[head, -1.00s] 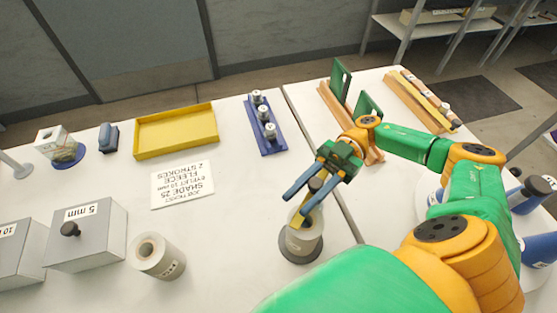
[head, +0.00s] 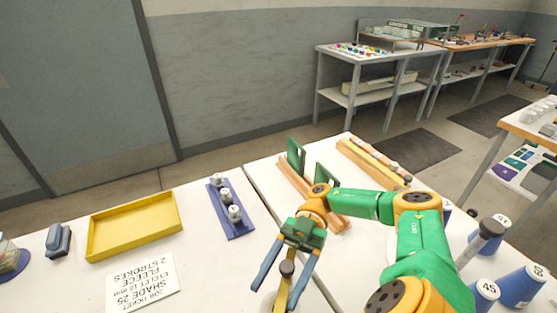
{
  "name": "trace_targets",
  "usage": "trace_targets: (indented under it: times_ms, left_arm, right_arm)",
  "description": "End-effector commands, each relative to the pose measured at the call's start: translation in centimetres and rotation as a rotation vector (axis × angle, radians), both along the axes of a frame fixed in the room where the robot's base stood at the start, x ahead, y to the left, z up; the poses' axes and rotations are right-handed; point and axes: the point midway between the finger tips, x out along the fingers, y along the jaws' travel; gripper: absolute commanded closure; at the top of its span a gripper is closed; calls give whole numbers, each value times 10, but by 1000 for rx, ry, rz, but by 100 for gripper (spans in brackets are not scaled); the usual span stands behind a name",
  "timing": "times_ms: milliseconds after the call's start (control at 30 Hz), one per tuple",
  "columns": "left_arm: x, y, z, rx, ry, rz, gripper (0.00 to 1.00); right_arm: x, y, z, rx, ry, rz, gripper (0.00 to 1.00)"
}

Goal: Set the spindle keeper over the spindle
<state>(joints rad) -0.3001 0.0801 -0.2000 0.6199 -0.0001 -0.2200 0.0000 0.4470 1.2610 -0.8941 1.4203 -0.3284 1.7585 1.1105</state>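My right gripper (head: 273,297) points down near the front of the table, its two blue fingers spread apart. Between them is a dark round knob (head: 287,268) with a yellow piece (head: 282,294) below it. A clear gap shows between the left-hand finger and the knob. The knob and yellow piece stand above a pale roll, mostly cut off by the bottom edge. I cannot tell which part is the spindle keeper and which is the spindle, nor whether the keeper is seated. My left gripper is out of view.
A blue rack (head: 231,222) with several small metal pieces and a yellow tray (head: 134,226) lie to the left, behind a job ticket card (head: 142,284). Green plates on a wooden rail (head: 300,181) stand behind my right arm. Blue cones (head: 522,287) stand at right.

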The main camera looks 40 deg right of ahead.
Motion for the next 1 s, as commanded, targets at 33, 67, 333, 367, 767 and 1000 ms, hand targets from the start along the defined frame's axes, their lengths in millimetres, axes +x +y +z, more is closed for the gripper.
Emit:
trace_targets:
  times_ms: [33,67,333,367,767,1000]
  left_arm:
    - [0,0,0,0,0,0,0]
    - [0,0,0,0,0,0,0]
    - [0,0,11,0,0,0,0]
    - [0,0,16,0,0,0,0]
    - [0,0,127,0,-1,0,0]
    - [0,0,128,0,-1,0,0]
  right_arm:
    - [0,0,0,0,0,0,36]
    - [0,0,0,0,0,0,36]
    - [0,0,10,-1,0,0,36]
    - [0,0,16,-1,0,0,36]
    - [-32,24,95,0,5,2,36]
    - [-70,54,106,-1,4,4,36]
